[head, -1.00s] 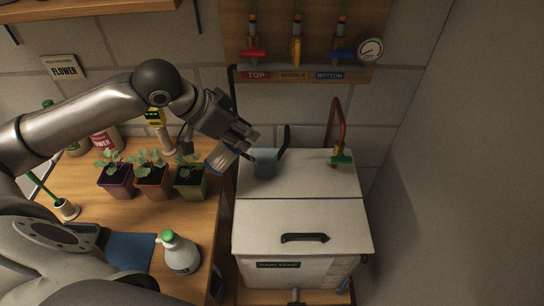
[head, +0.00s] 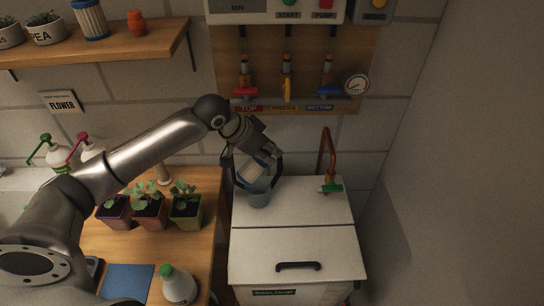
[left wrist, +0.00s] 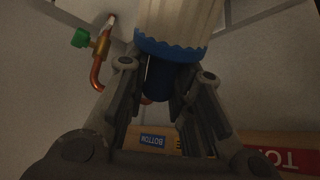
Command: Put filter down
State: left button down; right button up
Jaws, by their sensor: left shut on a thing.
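The filter (head: 252,171) is a white pleated cylinder with blue end caps. My left gripper (head: 268,156) is shut on it. My right gripper is not in view.
A white cabinet (head: 292,240) has a black handle. A copper pipe with a green-handled valve (head: 330,188) rises right of the cup. Red, yellow and blue valves (head: 287,88) are on the wall board. Potted seedlings (head: 150,210) stand left. Another blue-capped filter (head: 90,18) is on the shelf.

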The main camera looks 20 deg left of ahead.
pick_arm(q)
jog(key=f, duration=0.1)
jog(key=w+f+p, duration=0.1)
jog(key=f, duration=0.1)
jog(key=f+p, duration=0.1)
jog(key=f, duration=0.1)
jog(key=shift+w+d, duration=0.3)
jog(key=shift+d, duration=0.1)
jog(key=c, duration=1.6)
grip_release()
jog(key=shift+f, duration=0.1)
jog(key=shift+c, duration=0.2)
jog(key=o, duration=0.4)
jog(key=shift+a, duration=0.2)
jog(key=shift+c, duration=0.2)
jog(key=shift+s+d, duration=0.1)
